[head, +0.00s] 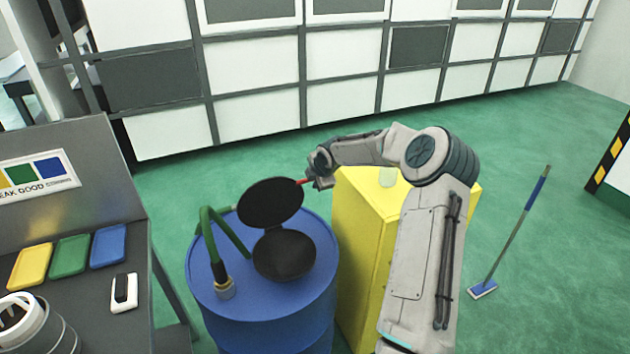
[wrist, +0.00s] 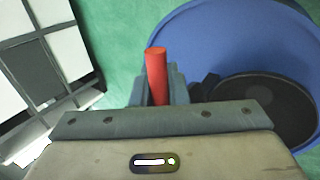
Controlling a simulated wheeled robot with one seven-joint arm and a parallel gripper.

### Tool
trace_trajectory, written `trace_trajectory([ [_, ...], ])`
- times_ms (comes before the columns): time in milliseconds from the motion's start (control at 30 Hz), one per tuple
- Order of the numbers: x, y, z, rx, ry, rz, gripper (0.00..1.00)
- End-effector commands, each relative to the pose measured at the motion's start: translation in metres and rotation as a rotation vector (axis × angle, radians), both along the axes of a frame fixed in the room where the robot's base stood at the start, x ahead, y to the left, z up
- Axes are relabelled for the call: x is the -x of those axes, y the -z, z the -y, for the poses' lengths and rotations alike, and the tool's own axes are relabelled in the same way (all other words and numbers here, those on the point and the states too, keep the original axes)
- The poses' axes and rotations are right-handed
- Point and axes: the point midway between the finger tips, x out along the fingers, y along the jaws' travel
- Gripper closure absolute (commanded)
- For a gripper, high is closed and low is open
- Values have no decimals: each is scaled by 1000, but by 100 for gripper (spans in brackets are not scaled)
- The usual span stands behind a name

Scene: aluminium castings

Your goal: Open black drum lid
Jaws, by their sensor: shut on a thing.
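The black drum lid (head: 270,202) stands raised and tilted up above the blue drum (head: 262,312). A round black opening (head: 284,254) shows on the drum's top below it. My gripper (head: 311,182) is at the lid's right edge, shut on a red handle (head: 304,182). In the wrist view the red handle (wrist: 157,75) stands up between the jaws of my gripper (wrist: 158,92).
A green hose (head: 213,245) with a brass fitting rises from the drum's left side. A yellow cabinet (head: 362,225) stands right of the drum, behind my arm. A dark bench (head: 95,300) with coloured trays is at left. A blue mop (head: 482,290) stands at right on open green floor.

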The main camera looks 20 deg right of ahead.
Motion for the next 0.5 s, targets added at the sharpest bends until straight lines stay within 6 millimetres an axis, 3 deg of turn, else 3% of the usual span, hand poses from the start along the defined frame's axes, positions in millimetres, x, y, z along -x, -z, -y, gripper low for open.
trace_trajectory([
  [133, 2, 6, -2, -4, -3, -11, 100],
  [167, 2, 6, -2, -4, -3, -11, 80],
  [233, 2, 6, -2, -3, -2, -10, 64],
  [500, 1, 2, 1, -1, 2, -4, 64],
])
